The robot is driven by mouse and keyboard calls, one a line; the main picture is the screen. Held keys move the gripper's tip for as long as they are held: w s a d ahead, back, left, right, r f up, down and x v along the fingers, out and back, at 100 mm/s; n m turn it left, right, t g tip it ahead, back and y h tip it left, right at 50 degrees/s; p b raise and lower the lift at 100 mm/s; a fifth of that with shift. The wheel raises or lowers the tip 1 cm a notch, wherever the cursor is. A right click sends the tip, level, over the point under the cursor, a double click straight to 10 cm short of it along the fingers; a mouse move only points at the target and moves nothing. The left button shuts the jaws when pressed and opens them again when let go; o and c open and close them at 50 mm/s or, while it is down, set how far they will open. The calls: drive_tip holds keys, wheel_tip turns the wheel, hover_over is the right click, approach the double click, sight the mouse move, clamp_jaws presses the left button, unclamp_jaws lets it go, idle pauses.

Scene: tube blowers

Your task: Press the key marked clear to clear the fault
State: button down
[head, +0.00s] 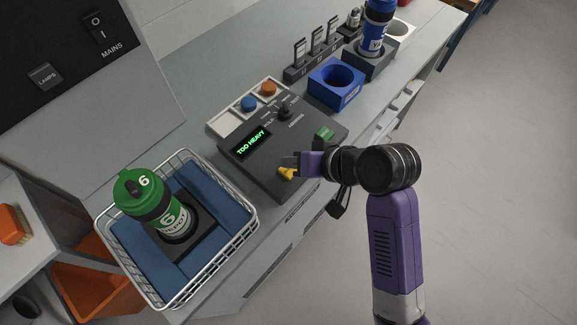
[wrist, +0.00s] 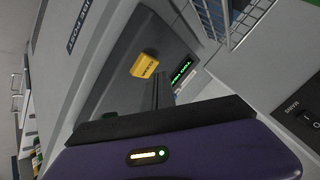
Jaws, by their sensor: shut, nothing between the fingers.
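The dark control box (head: 262,172) has a screen (head: 252,145) reading "TOO HEAVY" in green. A yellow key (head: 286,174) sits near its front edge, and a green key (head: 324,133) is farther right. The yellow key also shows in the wrist view (wrist: 146,64), with small lettering too blurred to read for sure. My gripper (head: 292,160) is shut and empty, its tips close to the yellow key. In the wrist view the closed fingers (wrist: 162,90) appear beside that key, between it and the lit screen. I cannot tell whether they touch the box.
A wire basket (head: 248,222) with blue padding holds a green bottle marked 6 (head: 160,205) at left. Blue and orange discs (head: 258,95) and a knob (head: 285,111) lie behind the screen. A blue holder (head: 338,83) and a blue bottle (head: 375,30) stand farther back.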

drive_tip(key=shift+f, duration=0.35)
drive_tip(key=shift+f, duration=0.45)
idle(0.8)
drive_tip(key=shift+r, duration=0.1)
drive_tip(key=shift+r+p, duration=0.75)
drive_tip(key=shift+p, duration=0.15)
wheel_tip(320, 180, up, 5)
drive_tip(key=p, duration=0.5)
drive_tip(key=shift+r, duration=0.1)
idle(0.5)
